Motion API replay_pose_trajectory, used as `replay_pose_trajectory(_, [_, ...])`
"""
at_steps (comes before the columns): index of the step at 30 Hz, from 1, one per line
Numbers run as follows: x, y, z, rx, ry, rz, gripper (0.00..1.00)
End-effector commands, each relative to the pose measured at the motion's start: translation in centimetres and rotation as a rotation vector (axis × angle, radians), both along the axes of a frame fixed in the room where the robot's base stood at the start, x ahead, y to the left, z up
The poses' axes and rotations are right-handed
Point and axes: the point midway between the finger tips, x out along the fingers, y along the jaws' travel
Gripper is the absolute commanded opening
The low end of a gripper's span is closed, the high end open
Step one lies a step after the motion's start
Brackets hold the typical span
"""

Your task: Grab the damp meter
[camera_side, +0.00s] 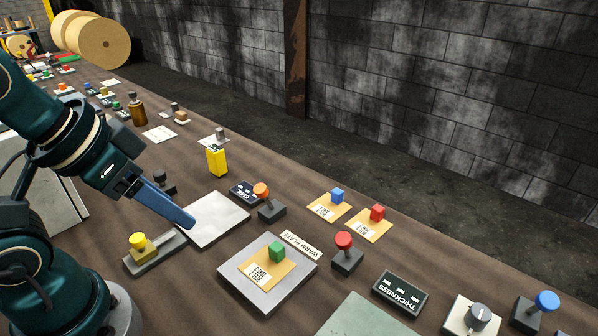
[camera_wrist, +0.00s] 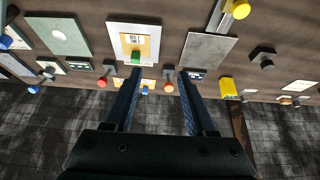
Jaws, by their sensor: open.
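A small upright yellow box with a dark top, most likely the damp meter (camera_side: 217,161), stands on the bench beyond the bare grey plate. It also shows in the wrist view as a yellow block (camera_wrist: 229,88), to the right of my fingers. No label can be read on it. My gripper (camera_side: 187,222) points down and forward above the near side of the grey plate, apart from the yellow box. In the wrist view my gripper (camera_wrist: 159,72) has its two blue fingers spread with nothing between them. In the side view the fingers overlap.
The bare grey plate (camera_side: 226,213) lies near my fingers. An orange-knobbed lever (camera_side: 262,193) and a yellow-knobbed lever (camera_side: 139,243) stand around it. The warm plate (camera_side: 233,283) carries a card and green cube. A brown bottle (camera_side: 137,110) stands farther back.

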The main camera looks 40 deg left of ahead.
Motion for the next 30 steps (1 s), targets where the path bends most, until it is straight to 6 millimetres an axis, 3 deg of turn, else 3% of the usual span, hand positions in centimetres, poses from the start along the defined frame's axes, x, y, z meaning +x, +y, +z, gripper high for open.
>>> replay_pose_trajectory(1, [0.0, 0.0, 0.0, 0.000, 0.000, 0.000, 0.64])
replay_pose_trajectory(3, [0.0, 0.0, 0.0, 0.000, 0.000, 0.000, 0.85])
replay_pose_trajectory(14, [0.5, 0.4, 0.1, 0.011, -0.008, 0.014, 0.85])
replay_pose_trajectory(17, [2.4, 1.9, 0.3, 0.048, -0.037, 0.056, 0.85])
replay_pose_trajectory(20, [5.7, 4.6, 0.7, 0.112, -0.093, 0.119, 0.85])
replay_pose_trajectory(24, [10.7, 9.3, 1.0, 0.214, -0.189, 0.181, 0.85])
replay_pose_trajectory(30, [16.4, 15.6, 0.1, 0.309, -0.312, 0.197, 0.85])
